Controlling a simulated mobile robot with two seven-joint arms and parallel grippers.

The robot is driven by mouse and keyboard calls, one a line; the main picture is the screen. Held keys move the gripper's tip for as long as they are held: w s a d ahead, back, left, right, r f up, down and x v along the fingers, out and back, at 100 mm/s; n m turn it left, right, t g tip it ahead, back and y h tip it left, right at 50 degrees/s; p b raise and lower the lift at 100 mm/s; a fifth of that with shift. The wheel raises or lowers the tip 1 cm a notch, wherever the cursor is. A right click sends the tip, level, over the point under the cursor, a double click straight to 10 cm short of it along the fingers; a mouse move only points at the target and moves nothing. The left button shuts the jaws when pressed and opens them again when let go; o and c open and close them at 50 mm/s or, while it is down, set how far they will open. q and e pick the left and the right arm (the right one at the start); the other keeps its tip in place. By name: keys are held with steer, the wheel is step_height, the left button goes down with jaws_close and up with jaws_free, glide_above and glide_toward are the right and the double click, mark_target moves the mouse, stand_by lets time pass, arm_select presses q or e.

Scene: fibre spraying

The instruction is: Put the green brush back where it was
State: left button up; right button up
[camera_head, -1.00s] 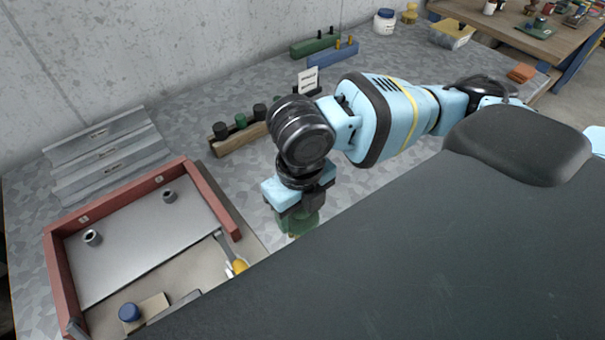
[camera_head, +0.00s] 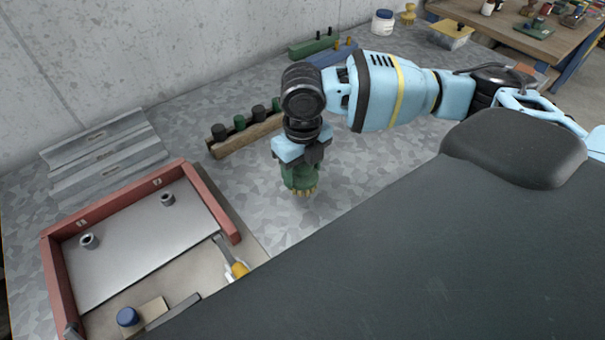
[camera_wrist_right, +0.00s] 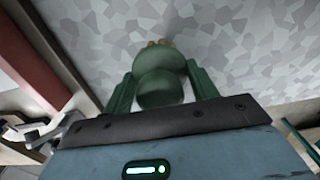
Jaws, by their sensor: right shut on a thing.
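My right gripper (camera_head: 301,160) is shut on the green brush (camera_head: 301,181) and holds it over the grey speckled table. The brush hangs with its yellowish bristles pointing down. In the right wrist view the green brush (camera_wrist_right: 160,78) shows between the two green fingers of my right gripper (camera_wrist_right: 160,90), with bare table beyond it. From the head view I cannot tell exactly how far the bristles are above the table. My left gripper is not in view.
A wooden rack (camera_head: 247,137) with dark and green pegs stands behind and left of the brush. A red-framed tray (camera_head: 212,201) lies at the left. Grey metal strips (camera_head: 105,157) lie by the wall. A green block (camera_head: 313,46) and blue block (camera_head: 335,55) stand behind. Table right of the brush is clear.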

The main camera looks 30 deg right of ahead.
steer(key=shift+f, duration=1.15)
steer(key=shift+f, duration=0.1)
steer(key=o, duration=0.9)
step_height(320, 180, up, 12)
steer(key=shift+r+p, duration=0.15)
steer(key=shift+p, duration=0.15)
